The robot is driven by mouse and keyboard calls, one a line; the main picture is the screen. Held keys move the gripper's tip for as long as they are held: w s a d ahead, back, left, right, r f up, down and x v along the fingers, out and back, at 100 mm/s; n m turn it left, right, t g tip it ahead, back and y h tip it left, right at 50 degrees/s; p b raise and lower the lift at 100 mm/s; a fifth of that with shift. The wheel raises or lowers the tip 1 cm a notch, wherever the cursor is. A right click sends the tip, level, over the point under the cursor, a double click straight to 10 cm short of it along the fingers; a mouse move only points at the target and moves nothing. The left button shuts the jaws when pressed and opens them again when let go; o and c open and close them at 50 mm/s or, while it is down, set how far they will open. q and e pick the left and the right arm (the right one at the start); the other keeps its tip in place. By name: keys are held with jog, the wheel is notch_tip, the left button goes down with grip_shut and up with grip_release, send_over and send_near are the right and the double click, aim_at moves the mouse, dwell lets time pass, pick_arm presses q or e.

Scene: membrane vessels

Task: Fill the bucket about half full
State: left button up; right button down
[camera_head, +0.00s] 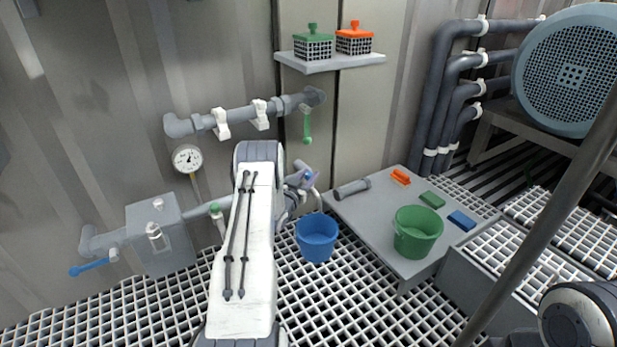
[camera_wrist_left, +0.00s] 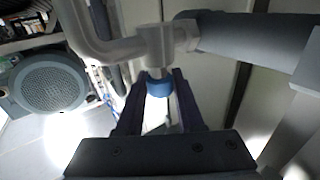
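The blue bucket (camera_head: 317,238) stands upright on the grating, below a pale curved spout (camera_head: 317,196). I cannot make out any water in it or falling into it. My left gripper (camera_head: 306,176) is at the tap on the wall pipe above the bucket. In the left wrist view, the fingers of my left gripper (camera_wrist_left: 158,97) lie close on both sides of a blue tap knob (camera_wrist_left: 158,87) and appear shut on it. My arm hides part of the pipe in the head view. My right gripper is out of view.
A green bucket (camera_head: 416,232) stands on a low grey table (camera_head: 365,216) to the right, with small coloured blocks and a grey cylinder (camera_head: 352,189). A blue-handled valve (camera_head: 88,267) and a gauge (camera_head: 187,158) are at left. A shelf (camera_head: 330,62) holds two caged boxes.

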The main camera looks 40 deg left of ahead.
pick_arm(q)
grip_shut()
